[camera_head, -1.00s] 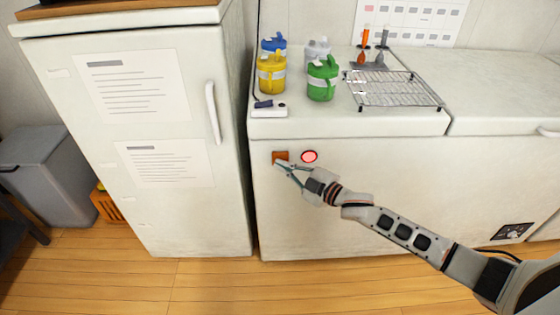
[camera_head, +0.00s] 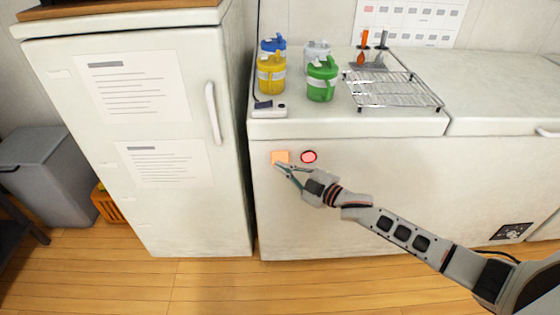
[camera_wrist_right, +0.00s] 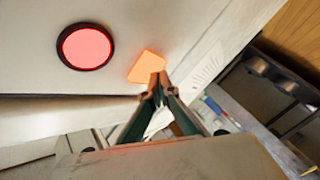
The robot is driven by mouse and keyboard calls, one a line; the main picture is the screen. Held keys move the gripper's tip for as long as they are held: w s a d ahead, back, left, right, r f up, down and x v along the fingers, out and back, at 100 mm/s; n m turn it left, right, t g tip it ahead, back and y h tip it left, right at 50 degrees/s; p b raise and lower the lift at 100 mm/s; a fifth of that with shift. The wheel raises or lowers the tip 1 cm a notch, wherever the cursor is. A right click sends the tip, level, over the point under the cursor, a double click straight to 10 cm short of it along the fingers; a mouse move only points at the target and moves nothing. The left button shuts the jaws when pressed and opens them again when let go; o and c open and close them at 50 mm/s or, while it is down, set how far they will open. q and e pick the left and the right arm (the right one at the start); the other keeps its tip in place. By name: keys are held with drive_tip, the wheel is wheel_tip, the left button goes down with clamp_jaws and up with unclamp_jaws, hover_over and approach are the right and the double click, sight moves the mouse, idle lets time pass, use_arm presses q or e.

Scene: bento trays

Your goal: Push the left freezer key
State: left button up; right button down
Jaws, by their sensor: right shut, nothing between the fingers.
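The left freezer key is a square orange key (camera_head: 281,156) on the front of the chest freezer (camera_head: 350,200), and it glows bright. It also shows in the right wrist view (camera_wrist_right: 147,66). My right gripper (camera_head: 279,166) is shut and empty, with its fingertips at the lower edge of the orange key. In the right wrist view the fingertips (camera_wrist_right: 158,78) overlap the key's lower right corner; I cannot tell for sure whether they touch. A round red light (camera_head: 309,157) with a dark rim sits right of the key. My left gripper is not in view.
A white upright fridge (camera_head: 225,200) stands close on the left. Yellow (camera_head: 272,75) and green (camera_head: 321,80) jars, other jars and a wire rack (camera_head: 395,92) stand on the freezer top. The floor in front is clear.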

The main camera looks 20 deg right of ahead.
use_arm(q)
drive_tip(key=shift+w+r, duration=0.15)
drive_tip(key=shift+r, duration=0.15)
use_arm(e)
drive_tip(key=shift+s+a, duration=0.1)
drive_tip(key=shift+s, duration=0.2)
